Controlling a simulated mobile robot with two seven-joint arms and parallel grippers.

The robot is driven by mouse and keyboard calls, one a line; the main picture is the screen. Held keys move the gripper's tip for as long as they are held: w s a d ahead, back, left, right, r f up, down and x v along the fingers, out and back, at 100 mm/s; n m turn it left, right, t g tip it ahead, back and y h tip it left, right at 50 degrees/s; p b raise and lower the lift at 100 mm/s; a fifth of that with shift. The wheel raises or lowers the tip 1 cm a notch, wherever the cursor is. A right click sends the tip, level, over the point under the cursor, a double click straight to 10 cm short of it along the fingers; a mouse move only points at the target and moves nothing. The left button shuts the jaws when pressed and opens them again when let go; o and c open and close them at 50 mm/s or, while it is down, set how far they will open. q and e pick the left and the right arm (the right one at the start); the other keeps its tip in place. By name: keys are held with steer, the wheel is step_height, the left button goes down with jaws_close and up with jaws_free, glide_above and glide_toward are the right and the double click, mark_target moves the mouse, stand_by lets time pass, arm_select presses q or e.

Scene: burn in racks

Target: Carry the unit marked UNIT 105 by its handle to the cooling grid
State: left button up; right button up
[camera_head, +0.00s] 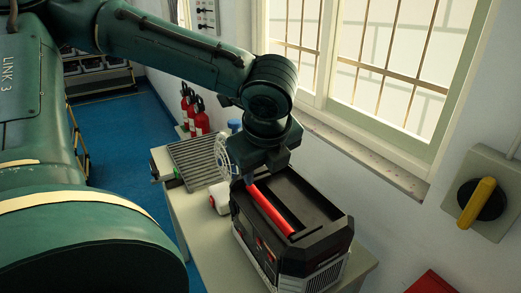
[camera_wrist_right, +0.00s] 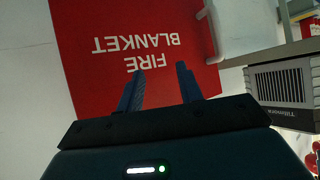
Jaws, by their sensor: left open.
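A black and grey unit (camera_head: 322,240) with a red bar handle (camera_head: 270,210) on top stands on the bench; no UNIT 105 marking is readable. My left gripper (camera_head: 250,180) is open at the far end of the handle, pointing down. Its fingers are mostly hidden, so I cannot tell whether they straddle the handle. A slatted metal grid (camera_head: 195,158), apparently the cooling grid, lies empty further along the bench. My right gripper (camera_wrist_right: 159,70) is open and empty in the right wrist view, before a red fire blanket box (camera_wrist_right: 138,35). A grey vented unit (camera_wrist_right: 285,85) shows at that view's right.
Red extinguishers (camera_head: 194,112) are behind the grid. The window wall closes off the right side, with a yellow-handled switch (camera_head: 478,203). Blue floor (camera_head: 120,125) is clear at left.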

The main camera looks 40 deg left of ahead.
mark_target(260, 196)
arm_select(q)
steer(key=b+x, duration=0.1)
steer(key=x, duration=1)
steer(key=shift+w+a+f, duration=0.15)
steer(key=shift+b+x, duration=0.3)
steer(key=shift+x, duration=0.55)
arm_select(e)
steer(key=shift+w+a+f, duration=0.1)
steer(key=shift+a+f, duration=0.1)
steer(key=shift+a, duration=0.2)
arm_select(q)
steer(key=shift+w, duration=0.1)
steer(key=shift+c, duration=0.6)
